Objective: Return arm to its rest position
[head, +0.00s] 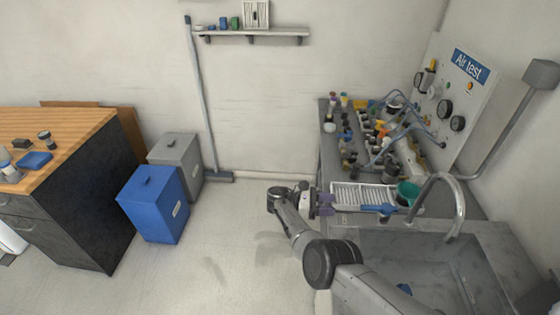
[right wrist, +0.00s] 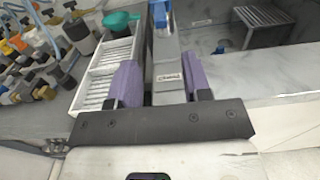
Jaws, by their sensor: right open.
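My right arm reaches in from the bottom of the head view, over the floor in front of the sink counter. My right gripper (head: 326,203) has purple fingers and points right, towards the counter's near edge. It is open. In the right wrist view my right gripper (right wrist: 163,78) shows its two purple fingers spread apart, with nothing held between them. A grey surface with a small label shows behind the gap. A blue object (head: 378,210) lies beyond the fingertips, apart from them; it also shows at the top of the right wrist view (right wrist: 160,16). My left gripper is not in view.
A white ribbed tray (head: 345,206) and a green cup-like item (head: 408,190) are beside the sink (head: 425,262) and curved faucet (head: 440,178). Blue (head: 152,200) and grey bins (head: 176,150) stand left; floor between is clear.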

